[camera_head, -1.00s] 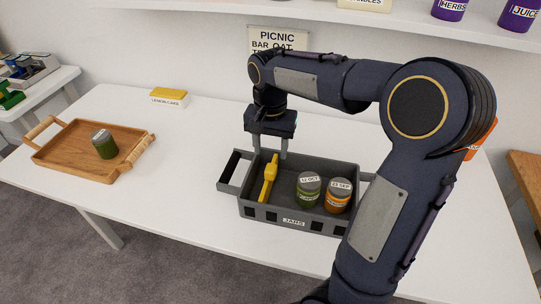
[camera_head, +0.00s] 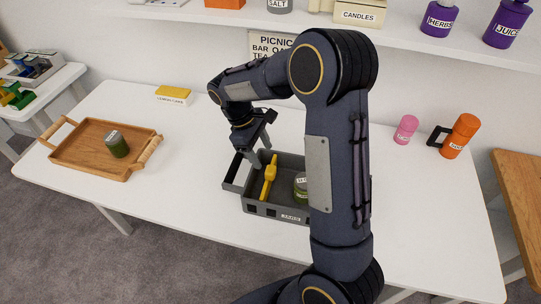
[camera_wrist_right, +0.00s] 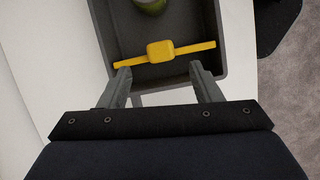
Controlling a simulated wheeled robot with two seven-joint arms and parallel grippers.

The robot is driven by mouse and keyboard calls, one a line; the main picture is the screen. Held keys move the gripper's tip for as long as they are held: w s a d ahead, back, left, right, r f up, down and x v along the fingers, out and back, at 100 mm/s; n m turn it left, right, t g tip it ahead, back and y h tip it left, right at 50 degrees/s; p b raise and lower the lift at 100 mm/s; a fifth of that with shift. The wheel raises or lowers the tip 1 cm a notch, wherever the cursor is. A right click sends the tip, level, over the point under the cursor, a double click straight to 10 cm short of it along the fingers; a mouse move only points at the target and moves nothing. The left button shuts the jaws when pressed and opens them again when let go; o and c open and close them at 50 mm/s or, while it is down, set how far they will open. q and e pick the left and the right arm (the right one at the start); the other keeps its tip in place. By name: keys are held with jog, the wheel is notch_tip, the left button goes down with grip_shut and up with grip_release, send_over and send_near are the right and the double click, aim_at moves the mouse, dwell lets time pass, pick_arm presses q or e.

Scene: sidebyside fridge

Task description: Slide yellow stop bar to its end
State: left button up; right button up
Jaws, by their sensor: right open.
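The yellow stop bar (camera_head: 269,176) spans the grey jar crate (camera_head: 262,209) near its left end. It also shows in the right wrist view (camera_wrist_right: 163,52), lying across the crate with a raised block at its middle. My right gripper (camera_head: 262,161) is over the crate's left end, beside the bar. In the right wrist view its two fingers (camera_wrist_right: 160,70) are apart, with nothing between them, just short of the bar; I cannot tell whether they touch it. A green jar (camera_head: 301,186) stands in the crate to the right of the bar, partly hidden by my arm. My left gripper is out of view.
A wooden tray (camera_head: 83,158) with a green jar (camera_head: 116,144) lies on the left of the white table. A yellow-topped lemon cake box (camera_head: 173,95) is at the back. A pink cup (camera_head: 405,129) and orange mug (camera_head: 460,136) stand at right. A shelf (camera_head: 400,45) hangs above.

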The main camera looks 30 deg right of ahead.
aim_at(270, 169)
jog(key=shift+n, duration=0.9)
jog(key=p+x, duration=0.1)
jog(key=x, duration=0.7)
